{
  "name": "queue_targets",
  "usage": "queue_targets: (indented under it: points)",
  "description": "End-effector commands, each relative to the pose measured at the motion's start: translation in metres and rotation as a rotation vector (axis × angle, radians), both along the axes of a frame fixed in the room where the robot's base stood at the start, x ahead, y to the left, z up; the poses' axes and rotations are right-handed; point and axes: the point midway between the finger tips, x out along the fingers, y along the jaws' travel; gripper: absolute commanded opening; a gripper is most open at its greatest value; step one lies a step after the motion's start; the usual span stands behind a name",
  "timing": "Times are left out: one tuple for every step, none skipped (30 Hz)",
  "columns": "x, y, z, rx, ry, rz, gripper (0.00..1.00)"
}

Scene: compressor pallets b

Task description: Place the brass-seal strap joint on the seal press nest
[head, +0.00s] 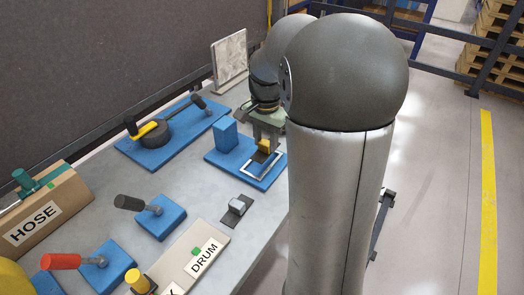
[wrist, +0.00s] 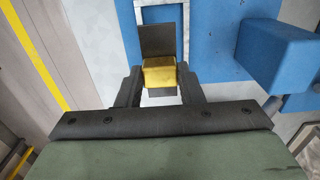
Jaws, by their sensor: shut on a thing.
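The brass-seal strap joint, a yellow block on a dark flat strap, shows in the head view (head: 264,146) and the wrist view (wrist: 159,72). My gripper (wrist: 159,86) is shut on the yellow block, one finger on each side. In the head view my gripper (head: 265,138) points down over the seal press nest, a blue plate with a pale rectangular frame (head: 278,164). In the wrist view the strap lines up with the inside of that frame (wrist: 186,40). I cannot tell whether the strap touches the plate.
A blue block (head: 226,135) stands on the plate beside the frame. A silver-seal strap joint (head: 238,206) lies on the table in front. A blue fixture with a black-and-yellow tool (head: 154,134) is at back left. The DRUM board (head: 205,258) and HOSE box (head: 45,215) are nearer.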

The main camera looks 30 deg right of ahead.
Motion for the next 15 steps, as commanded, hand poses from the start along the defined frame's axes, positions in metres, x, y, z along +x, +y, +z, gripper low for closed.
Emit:
queue_targets:
  points:
    - [0.002,0.006,-0.008,0.002,0.005,0.002,0.12]
    - [0.003,0.009,-0.013,0.001,0.004,0.003,0.12]
    - [0.003,0.010,-0.020,0.003,0.006,0.001,0.12]
    - [0.003,0.009,-0.026,0.002,0.005,0.000,0.12]
    - [0.003,0.009,-0.030,0.002,0.005,0.000,0.12]
    - [0.003,0.009,-0.035,0.001,0.004,0.000,0.12]
    - [0.003,0.009,-0.038,0.002,0.003,0.000,0.12]
    - [0.003,0.009,-0.040,0.002,0.003,0.000,0.12]
    - [0.003,0.009,-0.042,0.002,0.003,0.000,0.12]
    - [0.003,0.009,-0.042,0.001,0.003,0.000,0.12]
    - [0.003,0.009,-0.042,0.001,0.002,0.000,0.12]
    - [0.003,0.009,-0.042,0.000,0.001,0.000,0.12]
    - [0.003,0.009,-0.042,0.000,0.001,0.000,0.12]
    - [0.003,0.009,-0.042,0.000,0.001,0.000,0.12]
    - [0.004,0.009,-0.042,0.000,0.001,0.000,0.12]
